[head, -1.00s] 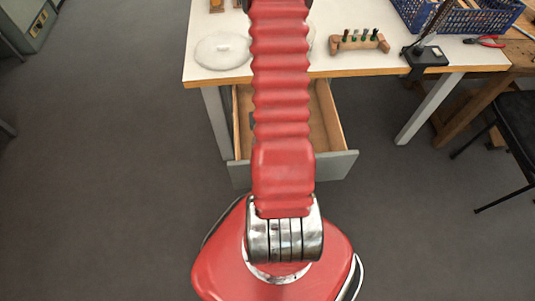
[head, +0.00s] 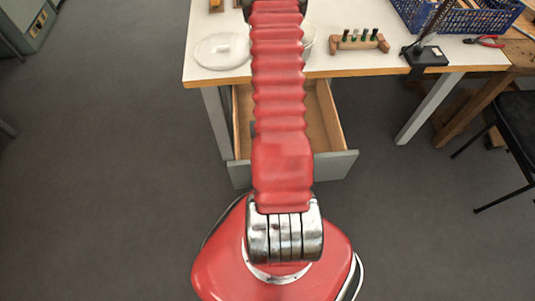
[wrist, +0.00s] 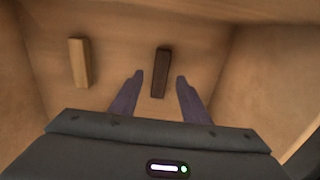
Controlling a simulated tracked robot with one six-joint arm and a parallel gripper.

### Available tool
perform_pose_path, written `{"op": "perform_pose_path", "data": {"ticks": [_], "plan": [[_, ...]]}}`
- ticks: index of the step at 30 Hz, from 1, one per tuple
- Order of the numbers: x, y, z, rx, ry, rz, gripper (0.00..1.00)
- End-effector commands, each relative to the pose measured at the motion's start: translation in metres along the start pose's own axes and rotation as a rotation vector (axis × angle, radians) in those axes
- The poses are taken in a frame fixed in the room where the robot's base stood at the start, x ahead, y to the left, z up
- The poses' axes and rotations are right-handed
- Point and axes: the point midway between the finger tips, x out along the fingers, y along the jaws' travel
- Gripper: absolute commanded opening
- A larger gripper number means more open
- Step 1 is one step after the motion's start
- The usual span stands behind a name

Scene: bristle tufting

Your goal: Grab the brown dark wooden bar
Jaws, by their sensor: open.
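The dark brown wooden bar (wrist: 161,73) lies on the wooden drawer floor in the wrist view, its long side running away from me. My gripper (wrist: 160,78) is open, and its two dark fingers point toward the bar, one to each side of its near end. I cannot tell the height left between the fingertips and the drawer floor. In the head view my arm hides the gripper and the bar.
A lighter wooden bar (wrist: 79,63) lies to the left in the drawer. Wooden drawer walls rise on both sides. The open drawer (head: 328,125) sits under the white table (head: 350,68), which holds a round white lid (head: 222,50), a tool rack (head: 359,42) and a blue crate (head: 470,20).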

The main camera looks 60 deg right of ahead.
Motion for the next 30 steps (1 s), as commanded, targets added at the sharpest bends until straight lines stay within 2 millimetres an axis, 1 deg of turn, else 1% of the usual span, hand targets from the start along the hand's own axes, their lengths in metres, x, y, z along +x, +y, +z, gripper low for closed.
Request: {"op": "perform_pose_path", "data": {"ticks": [3,9,25,30], "plan": [[0.013,0.000,0.001,0.000,-0.002,0.000,0.42],[0.022,0.000,0.001,0.000,-0.001,0.000,0.42],[0.022,0.000,0.000,0.000,0.000,0.000,0.42],[0.022,0.000,0.000,0.000,0.000,0.000,0.31]]}}
